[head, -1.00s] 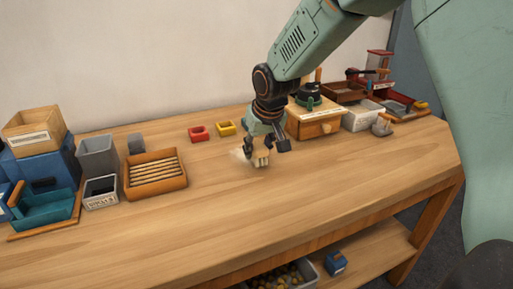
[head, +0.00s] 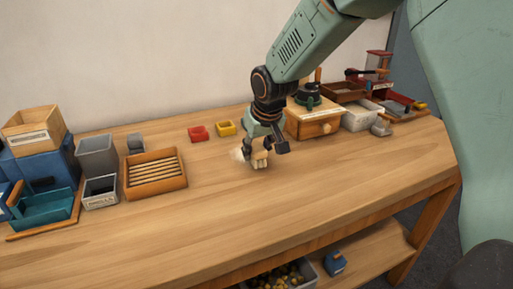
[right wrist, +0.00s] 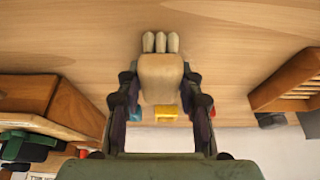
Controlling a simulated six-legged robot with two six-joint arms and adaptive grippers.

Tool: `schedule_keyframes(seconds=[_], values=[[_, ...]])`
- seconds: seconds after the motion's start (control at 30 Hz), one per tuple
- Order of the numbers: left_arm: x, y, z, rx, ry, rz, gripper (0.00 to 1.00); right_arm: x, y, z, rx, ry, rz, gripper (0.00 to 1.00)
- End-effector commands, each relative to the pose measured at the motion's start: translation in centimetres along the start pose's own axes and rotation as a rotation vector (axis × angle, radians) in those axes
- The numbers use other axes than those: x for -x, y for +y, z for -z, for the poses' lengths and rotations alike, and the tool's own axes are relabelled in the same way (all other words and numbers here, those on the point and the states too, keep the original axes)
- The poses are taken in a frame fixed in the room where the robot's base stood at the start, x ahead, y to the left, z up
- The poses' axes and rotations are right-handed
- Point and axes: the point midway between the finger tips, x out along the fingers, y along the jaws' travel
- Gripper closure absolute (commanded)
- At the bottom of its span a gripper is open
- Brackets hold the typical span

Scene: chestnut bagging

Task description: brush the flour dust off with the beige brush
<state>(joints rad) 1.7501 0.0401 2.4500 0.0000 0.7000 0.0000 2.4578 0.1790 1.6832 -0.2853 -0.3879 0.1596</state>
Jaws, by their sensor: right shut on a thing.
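My right gripper (head: 265,148) is shut on the beige brush (head: 260,160) and holds it low over the middle of the bench. In the right wrist view the brush (right wrist: 160,78) sits between both fingers, its pale bristle tufts pointing away from the gripper. I cannot tell whether the tufts touch the wood. A faint pale patch of flour dust (head: 237,154) lies on the bench just left of the brush. Part of it may be hidden behind the gripper. My left gripper is not in view.
A red bin (head: 198,134) and a yellow bin (head: 225,129) stand behind the brush to the left. A slatted wooden tray (head: 155,187) is farther left. A wooden box (head: 313,129) stands close right of the gripper. The front of the bench is clear.

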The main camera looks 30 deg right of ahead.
Motion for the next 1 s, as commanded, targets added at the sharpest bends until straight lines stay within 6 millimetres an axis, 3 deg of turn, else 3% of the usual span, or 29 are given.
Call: schedule_keyframes(seconds=[0.77, 1.0], values=[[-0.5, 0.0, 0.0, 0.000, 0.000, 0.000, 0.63, -1.2, 0.0, -0.5, 0.000, 0.000, 0.000, 0.89], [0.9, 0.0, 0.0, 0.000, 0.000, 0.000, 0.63, -1.4, 0.0, 0.8, 0.000, 0.000, -0.001, 0.89]])
